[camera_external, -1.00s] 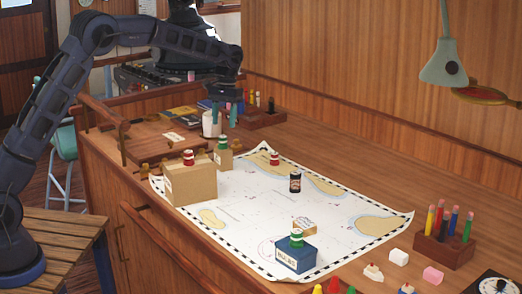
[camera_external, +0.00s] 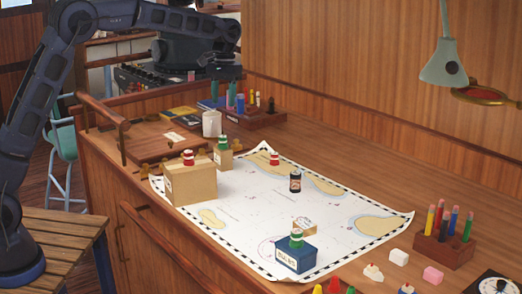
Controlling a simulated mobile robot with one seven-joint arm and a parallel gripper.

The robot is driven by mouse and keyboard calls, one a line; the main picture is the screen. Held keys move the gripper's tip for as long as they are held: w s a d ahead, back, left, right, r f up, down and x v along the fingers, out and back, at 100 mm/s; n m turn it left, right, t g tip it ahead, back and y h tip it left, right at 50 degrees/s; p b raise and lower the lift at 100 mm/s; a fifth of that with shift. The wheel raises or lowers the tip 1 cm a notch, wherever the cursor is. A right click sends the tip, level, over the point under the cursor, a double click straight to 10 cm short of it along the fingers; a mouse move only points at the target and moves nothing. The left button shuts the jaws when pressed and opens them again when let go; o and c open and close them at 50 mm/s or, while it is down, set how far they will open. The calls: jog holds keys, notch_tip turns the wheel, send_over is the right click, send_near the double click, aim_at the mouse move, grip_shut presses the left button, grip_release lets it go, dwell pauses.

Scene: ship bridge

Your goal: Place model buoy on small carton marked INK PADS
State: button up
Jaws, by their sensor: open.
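Several small banded model buoys are in view. A red-and-white buoy (camera_external: 188,158) stands on a large tan carton (camera_external: 192,184). A green-and-white buoy (camera_external: 223,143) stands on a smaller tan carton (camera_external: 223,158). Another red-and-white buoy (camera_external: 274,158) stands on the chart. Another green-and-white buoy (camera_external: 296,238) stands on a blue box (camera_external: 295,257). A small low tan carton (camera_external: 305,227) lies just behind that box. The carton labels are too small to read. My gripper (camera_external: 225,90) is open and empty, pointing down above the back of the desk, well above the cartons.
A white mug (camera_external: 211,124) and a pen rack (camera_external: 257,119) stand below and near my gripper. A second pen rack (camera_external: 443,248) is at right. A lamp (camera_external: 445,66) hangs at upper right.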

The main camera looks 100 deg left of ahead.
jog(key=s+d+r+m+t, duration=0.1)
jog(key=s+d+r+m, duration=0.15)
jog(key=d, duration=0.85)
jog(key=s+d+r+m+y, duration=0.1)
jog(key=s+d+r, duration=0.25)
jog(key=d, duration=0.75)
jog(key=s+d+r+m+t, duration=0.15)
jog(key=d+r, duration=0.25)
jog(key=d, duration=0.7)
jog(key=s+d+f+m+t, duration=0.1)
jog(key=s+d+f+m, duration=0.2)
jog(key=s+d, duration=0.7)
jog(key=s+d+f+m+t, duration=0.1)
jog(key=s+d+f+m, duration=0.3)
jog(key=s+d, duration=0.5)
jog(key=s+f, duration=0.2)
jog(key=s, duration=0.1)
jog(key=shift+s+d, duration=0.25)
jog(key=shift+d, duration=0.15)
